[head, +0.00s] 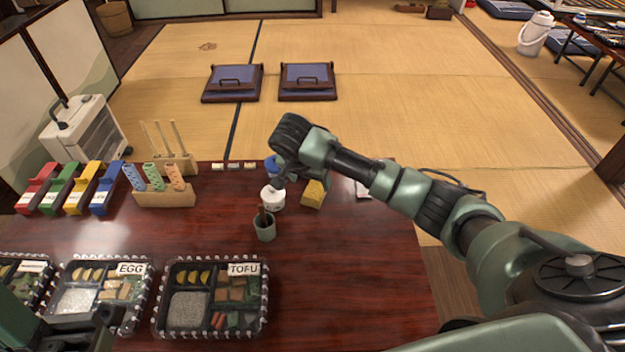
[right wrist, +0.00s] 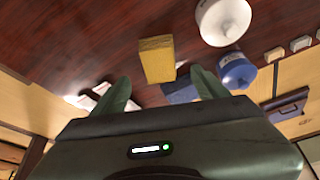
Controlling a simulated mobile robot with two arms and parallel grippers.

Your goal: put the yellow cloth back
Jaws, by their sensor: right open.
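The yellow cloth (head: 314,195) looks like a small folded block on the dark red table, near its far edge. In the head view it is just right of my right gripper (head: 284,178), and the arm passes close above it. In the right wrist view the cloth (right wrist: 157,60) lies beyond the gap between the two green fingertips (right wrist: 160,90). These fingers are apart with nothing between them, and the cloth is not held. A dark part at the lower left edge of the head view seems to be my left gripper (head: 75,332); its jaws are not clear.
A white container (head: 272,197), a blue-labelled bottle (right wrist: 237,70) and a grey-green cup (head: 265,228) stand close by. Bento boxes (head: 210,335) fill the near left; the table's right part (head: 370,270) is clear.

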